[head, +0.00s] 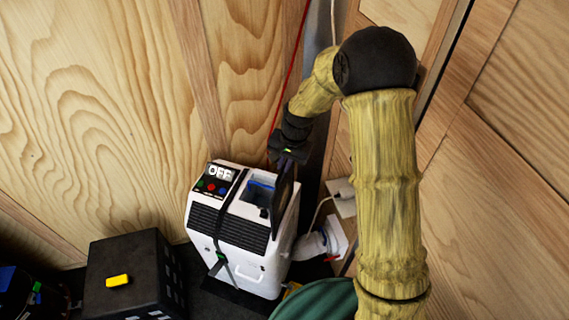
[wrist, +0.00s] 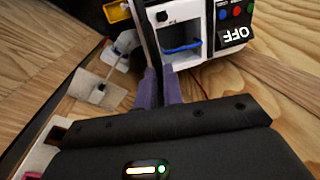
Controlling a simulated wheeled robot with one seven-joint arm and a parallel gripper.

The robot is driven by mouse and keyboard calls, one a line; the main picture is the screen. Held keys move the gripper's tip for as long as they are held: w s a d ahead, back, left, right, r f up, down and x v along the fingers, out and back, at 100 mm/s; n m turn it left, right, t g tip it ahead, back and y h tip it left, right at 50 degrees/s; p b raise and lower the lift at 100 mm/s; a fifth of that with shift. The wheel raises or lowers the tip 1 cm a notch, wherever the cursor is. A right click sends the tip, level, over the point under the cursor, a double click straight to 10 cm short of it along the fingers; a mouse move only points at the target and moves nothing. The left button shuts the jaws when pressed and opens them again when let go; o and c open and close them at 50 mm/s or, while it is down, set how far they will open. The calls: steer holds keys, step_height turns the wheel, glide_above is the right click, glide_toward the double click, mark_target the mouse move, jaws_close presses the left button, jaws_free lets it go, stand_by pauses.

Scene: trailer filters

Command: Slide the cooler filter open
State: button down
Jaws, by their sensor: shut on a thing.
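The white cooler (head: 235,235) stands against the wooden wall, with a panel reading OFF (head: 213,179) on its top. The dark, flat cooler filter (head: 283,202) stands upright at the right side of the open recess in the cooler's top. My gripper (head: 287,158) is above it, shut on its upper edge. In the wrist view the purple fingers (wrist: 160,90) close on the filter's thin dark edge (wrist: 150,45). A blue bar (wrist: 181,48) shows inside the recess. The filter's lower end is hidden in the head view.
A red cable (head: 290,75) runs down the wall behind.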

steer(key=shift+w+r, duration=0.15)
steer(key=shift+r, duration=0.15)
steer(key=c, duration=1.6)
jaws_free()
steer(key=shift+o, duration=0.4)
steer(key=s+d+r+b, duration=0.1)
steer(key=d+r+b, duration=0.1)
steer(key=r, duration=1.5)
steer(key=shift+s+d, duration=0.25)
steer(key=shift+d, duration=0.35)
